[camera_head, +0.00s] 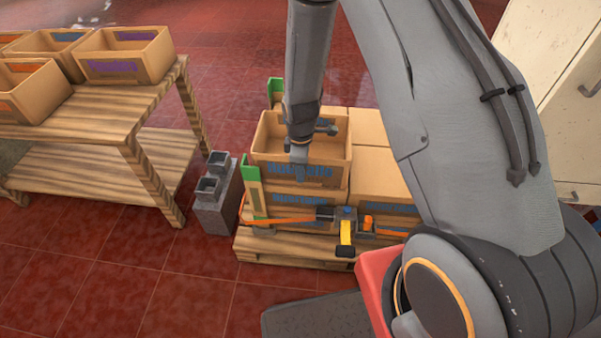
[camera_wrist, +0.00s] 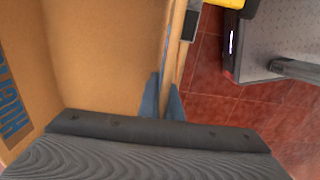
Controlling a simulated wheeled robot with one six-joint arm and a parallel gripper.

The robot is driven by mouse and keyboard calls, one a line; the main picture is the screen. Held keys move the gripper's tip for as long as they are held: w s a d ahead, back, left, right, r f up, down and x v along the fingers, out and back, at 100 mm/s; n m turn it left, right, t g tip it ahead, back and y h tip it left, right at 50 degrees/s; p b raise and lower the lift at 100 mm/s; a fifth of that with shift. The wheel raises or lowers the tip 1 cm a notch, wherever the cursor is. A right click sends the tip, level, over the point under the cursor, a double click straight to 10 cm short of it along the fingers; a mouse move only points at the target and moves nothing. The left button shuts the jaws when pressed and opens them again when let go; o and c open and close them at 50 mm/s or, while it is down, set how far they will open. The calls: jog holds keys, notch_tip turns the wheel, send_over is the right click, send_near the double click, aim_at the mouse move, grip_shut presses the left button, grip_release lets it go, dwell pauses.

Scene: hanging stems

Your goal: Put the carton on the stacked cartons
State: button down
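The open, empty carton (camera_head: 272,148) with blue print sits at the top left of the stacked cartons (camera_head: 378,185) on a wooden pallet. It lines up closely with the carton (camera_head: 290,203) under it; I cannot see a clear gap between them. My gripper (camera_head: 300,160) points down at the carton's front wall. In the wrist view, the blue fingers of my gripper (camera_wrist: 163,97) stand on both sides of the wall of the carton (camera_wrist: 105,55), close against it. The lower finger ends are partly hidden by the wall.
An orange strap with a buckle (camera_head: 346,215) and green corner guards (camera_head: 252,196) run around the stack. Grey concrete blocks (camera_head: 215,205) stand left of the pallet. A wooden table (camera_head: 110,115) with several open cartons stands further left. The red floor in front is clear on the left.

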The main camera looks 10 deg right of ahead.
jog(key=shift+f, duration=0.1)
jog(key=c, duration=2)
grip_release()
notch_tip(320, 180, up, 12)
jog(key=shift+r+p, duration=0.25)
jog(key=shift+p, duration=0.15)
jog(key=s+d+r+m, duration=0.2)
jog(key=s+r+m, duration=0.3)
jog(key=s+r, duration=0.2)
jog(key=s+d+r+m, duration=0.2)
jog(key=s+r+m, duration=0.3)
jog(key=s+r, duration=0.1)
jog(key=s+d+r+m, duration=0.3)
jog(key=s+r+m, duration=0.2)
jog(key=s+r, duration=0.2)
jog(key=shift+s+r, duration=0.3)
jog(key=shift+s, duration=0.05)
